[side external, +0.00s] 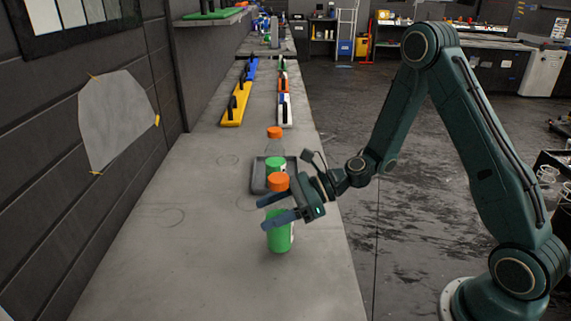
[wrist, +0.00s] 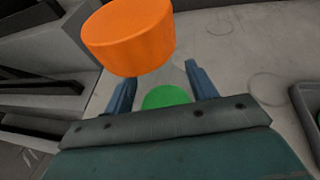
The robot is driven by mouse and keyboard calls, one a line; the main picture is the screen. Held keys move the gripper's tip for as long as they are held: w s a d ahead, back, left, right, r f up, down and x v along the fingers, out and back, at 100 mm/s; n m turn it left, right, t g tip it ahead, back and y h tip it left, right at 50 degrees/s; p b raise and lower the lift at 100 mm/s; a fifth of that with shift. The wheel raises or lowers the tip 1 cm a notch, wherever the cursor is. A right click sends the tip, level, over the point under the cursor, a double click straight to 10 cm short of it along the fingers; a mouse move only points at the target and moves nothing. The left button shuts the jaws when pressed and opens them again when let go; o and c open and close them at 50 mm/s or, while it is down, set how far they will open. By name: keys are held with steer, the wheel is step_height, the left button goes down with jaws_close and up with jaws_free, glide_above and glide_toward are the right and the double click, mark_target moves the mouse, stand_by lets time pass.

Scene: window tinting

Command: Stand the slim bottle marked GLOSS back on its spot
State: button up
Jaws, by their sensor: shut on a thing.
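A slim bottle with an orange cap and green body (side external: 280,236) stands upright between the fingers of my gripper (side external: 264,213), which is shut on it around its upper part. I cannot tell whether its base touches the bench. In the wrist view its orange cap (wrist: 130,36) is close and large, above the fingers of my gripper (wrist: 158,78), with a bit of green below. No lettering is readable, so I cannot confirm GLOSS. Faint rings mark the grey bench: one at the left (side external: 168,217), one further back (side external: 228,160), and one partly hidden beside my gripper (side external: 247,203).
A second orange-capped bottle (side external: 275,145) with green contents stands at a dark tray (side external: 257,180) just behind my gripper. Yellow (side external: 234,110) and other coloured tools lie further back. A wall with a grey sheet (side external: 118,120) bounds the left. The near bench is clear.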

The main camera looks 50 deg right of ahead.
steer(key=shift+f, duration=0.95)
steer(key=shift+f, duration=0.15)
steer(key=o, duration=1.1)
steer(key=shift+v, duration=6.05)
steer(key=shift+a, duration=0.1)
